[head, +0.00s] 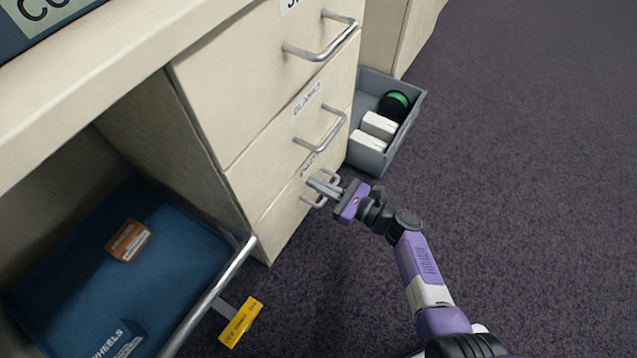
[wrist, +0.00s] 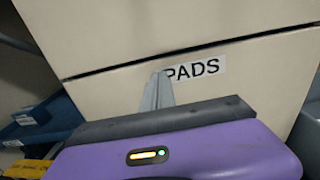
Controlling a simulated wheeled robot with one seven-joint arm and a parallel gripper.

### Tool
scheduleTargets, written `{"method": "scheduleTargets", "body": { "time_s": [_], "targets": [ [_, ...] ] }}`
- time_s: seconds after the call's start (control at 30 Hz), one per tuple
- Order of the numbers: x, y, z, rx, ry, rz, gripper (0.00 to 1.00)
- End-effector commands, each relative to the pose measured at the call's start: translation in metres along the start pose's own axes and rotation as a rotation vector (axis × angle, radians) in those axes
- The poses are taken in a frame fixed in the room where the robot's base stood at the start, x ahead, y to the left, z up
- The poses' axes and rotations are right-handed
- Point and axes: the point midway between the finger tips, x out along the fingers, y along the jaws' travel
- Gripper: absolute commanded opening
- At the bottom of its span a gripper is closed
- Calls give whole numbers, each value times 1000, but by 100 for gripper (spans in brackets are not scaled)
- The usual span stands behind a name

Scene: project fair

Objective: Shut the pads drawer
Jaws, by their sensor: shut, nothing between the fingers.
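The pads drawer (head: 277,225) is the lowest drawer of the cream cabinet, and its front looks about flush with the drawers above. Its PADS label (wrist: 197,69) is plain in the wrist view, with the first letter partly behind my finger. My gripper (head: 314,186) is shut and empty, its fingertips at the drawer front near the label. In the wrist view my fingers (wrist: 159,76) point at the front just below the seam. The drawer's metal handle (head: 313,204) is partly hidden by my gripper. Whether the fingertips touch the front I cannot tell.
The drawer labelled GLANDS (head: 285,130) above looks shut. A blue tray (head: 60,245) with a metal bar and yellow tag is at left. Dark carpet (head: 540,180) at right is clear.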

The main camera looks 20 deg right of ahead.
Motion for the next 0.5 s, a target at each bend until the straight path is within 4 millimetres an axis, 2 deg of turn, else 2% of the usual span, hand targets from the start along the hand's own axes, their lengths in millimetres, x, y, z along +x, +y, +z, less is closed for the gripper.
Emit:
{"method": "scheduleTargets", "body": {
  "time_s": [0.07,0.5],
  "targets": [
    [-4,-1,1,2,0,-2,0],
    [-80,-2,2,5,-1,-7,0]
  ]
}}
